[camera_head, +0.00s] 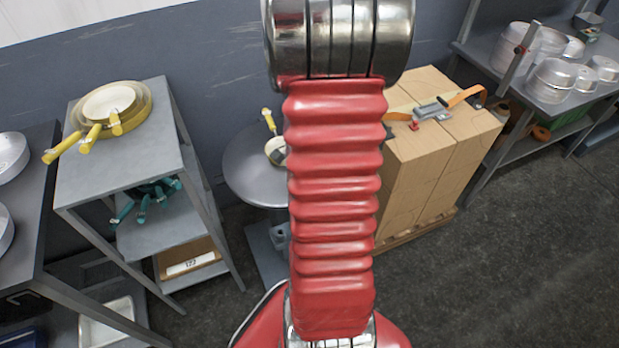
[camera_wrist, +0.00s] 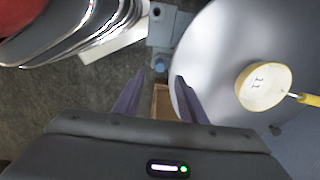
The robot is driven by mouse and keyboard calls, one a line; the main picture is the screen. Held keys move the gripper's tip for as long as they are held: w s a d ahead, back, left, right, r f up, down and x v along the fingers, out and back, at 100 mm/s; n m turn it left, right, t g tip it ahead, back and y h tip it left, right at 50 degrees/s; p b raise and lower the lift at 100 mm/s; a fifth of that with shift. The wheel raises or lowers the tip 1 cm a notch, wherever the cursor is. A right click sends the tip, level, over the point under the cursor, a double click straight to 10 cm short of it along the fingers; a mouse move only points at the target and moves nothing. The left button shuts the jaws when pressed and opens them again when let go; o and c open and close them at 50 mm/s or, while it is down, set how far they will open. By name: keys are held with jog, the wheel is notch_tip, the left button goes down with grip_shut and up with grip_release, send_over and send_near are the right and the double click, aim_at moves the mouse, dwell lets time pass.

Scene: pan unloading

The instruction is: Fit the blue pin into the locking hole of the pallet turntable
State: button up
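My gripper (camera_wrist: 159,77) shows in the wrist view as two purple-grey fingers set well apart, open with nothing visibly clamped. A small blue round piece (camera_wrist: 160,65), possibly the blue pin, shows just beyond and between the fingertips, at the end of a blue-grey metal part (camera_wrist: 165,25). I cannot tell whether the fingers touch it. In the head view my red arm hides the gripper. Strapped cartons (camera_head: 440,165) stand on a wooden pallet (camera_head: 405,233) right of the arm. I cannot make out the turntable's locking hole.
A round grey table (camera_head: 245,175) stands left of the arm; a yellow-handled pan (camera_wrist: 262,88) lies on it, close right of my gripper. A grey shelf (camera_head: 75,180) holds more pans at left. A pot rack (camera_head: 490,65) stands at right. Dark floor (camera_head: 480,290) is clear at lower right.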

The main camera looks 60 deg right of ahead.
notch_tip(320, 180, up, 4)
jog(key=shift+s, duration=0.1)
dwell(1.1)
jog(key=w+a+r+n+t, duration=0.1)
jog(key=a+r+n+t, duration=0.1)
jog(key=a+r+n, duration=0.5)
jog(key=w+a+r+n+t, duration=0.1)
jog(key=a+r+n, duration=0.6)
jog(key=a, duration=0.6)
jog(key=w+a+r+n+t, duration=0.1)
jog(key=a+r+n+t, duration=0.1)
jog(key=a+r+n, duration=0.5)
jog(key=a+n, duration=0.3)
jog(key=shift+a+t, duration=0.3)
jog(key=shift+a, duration=0.1)
